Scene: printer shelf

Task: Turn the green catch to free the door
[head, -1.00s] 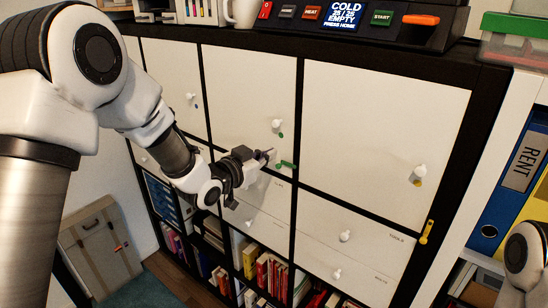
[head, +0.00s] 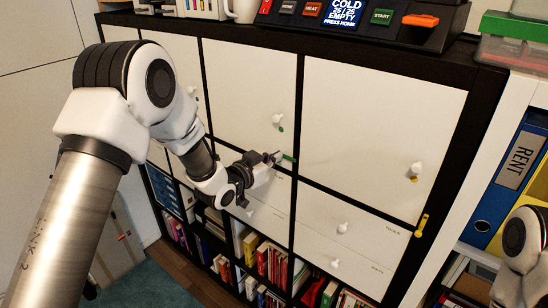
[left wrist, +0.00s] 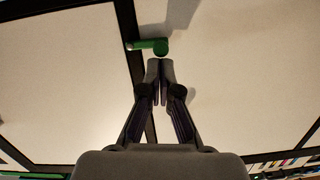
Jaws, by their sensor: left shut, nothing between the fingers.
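The green catch (head: 288,158) is a small bar at the lower right corner of the upper middle white door (head: 245,90). In the left wrist view the catch (left wrist: 147,45) lies sideways, its round end on a white panel and its other end over the black frame strip. The door is closed and has a white knob (head: 278,120) with a green dot. My left gripper (head: 277,156) is shut and empty, its tips beside the catch. In the left wrist view the fingertips (left wrist: 160,66) are just below the round end; I cannot tell whether they touch. My right gripper is out of view.
A yellow catch (head: 422,225) sits at the right door (head: 385,120), which has its own knob (head: 416,171). White drawers (head: 350,240) and open book shelves lie below. A dark machine with buttons (head: 370,20) stands on top.

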